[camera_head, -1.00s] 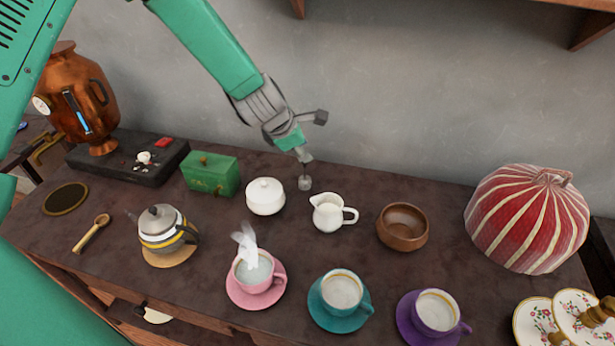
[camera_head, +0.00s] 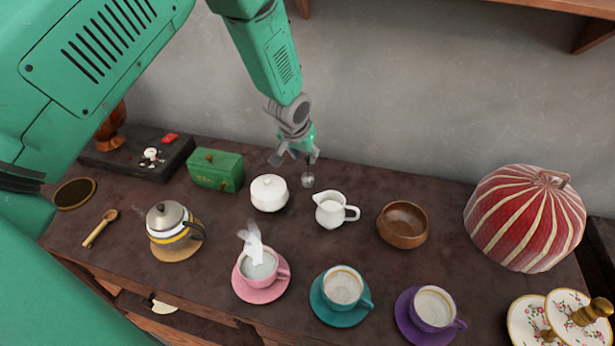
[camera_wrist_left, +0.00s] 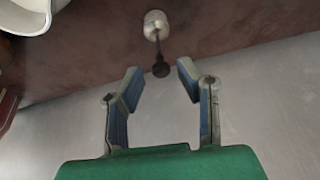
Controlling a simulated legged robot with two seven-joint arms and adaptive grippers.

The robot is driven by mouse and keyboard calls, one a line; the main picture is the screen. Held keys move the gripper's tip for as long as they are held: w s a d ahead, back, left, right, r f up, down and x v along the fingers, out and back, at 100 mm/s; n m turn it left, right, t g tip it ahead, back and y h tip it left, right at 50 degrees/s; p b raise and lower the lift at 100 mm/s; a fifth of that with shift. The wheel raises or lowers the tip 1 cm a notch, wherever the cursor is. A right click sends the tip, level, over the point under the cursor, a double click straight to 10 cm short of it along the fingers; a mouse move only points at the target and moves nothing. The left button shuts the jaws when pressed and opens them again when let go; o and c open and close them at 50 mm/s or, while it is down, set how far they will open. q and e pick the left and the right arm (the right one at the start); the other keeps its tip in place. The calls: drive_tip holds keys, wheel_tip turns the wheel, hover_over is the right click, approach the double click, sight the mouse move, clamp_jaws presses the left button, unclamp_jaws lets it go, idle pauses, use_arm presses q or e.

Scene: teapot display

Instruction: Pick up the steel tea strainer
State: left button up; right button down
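My left gripper (camera_head: 295,158) is just above and behind the strainer. In the left wrist view the left gripper (camera_wrist_left: 160,72) is open and empty, with the stem's dark end appearing between its fingertips. I cannot tell whether anything touches. My right gripper is not in view.
A white creamer (camera_head: 330,211) stands to the strainer's front right, with a wooden bowl (camera_head: 402,226) beyond it. A green box (camera_head: 216,172) is to the left. Several cups and a teapot (camera_head: 170,226) stand in front. The wall (camera_head: 410,110) is close behind.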

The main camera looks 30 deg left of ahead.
sight(308, 166)
use_arm(q)
drive_tip(key=shift+x, duration=1.2)
drive_tip(key=shift+w+d+f, duration=0.15)
drive_tip(key=shift+d+f, duration=0.05)
drive_tip(key=shift+f, duration=0.25)
drive_tip(key=x, duration=0.3)
drive_tip(key=shift+f, duration=0.3)
drive_tip(key=shift+w+a+f, duration=0.1)
drive_tip(key=shift+w+f, duration=0.2)
drive_tip(key=shift+f, duration=0.15)
drive_tip(key=shift+a, duration=0.15)
clamp_jaws()
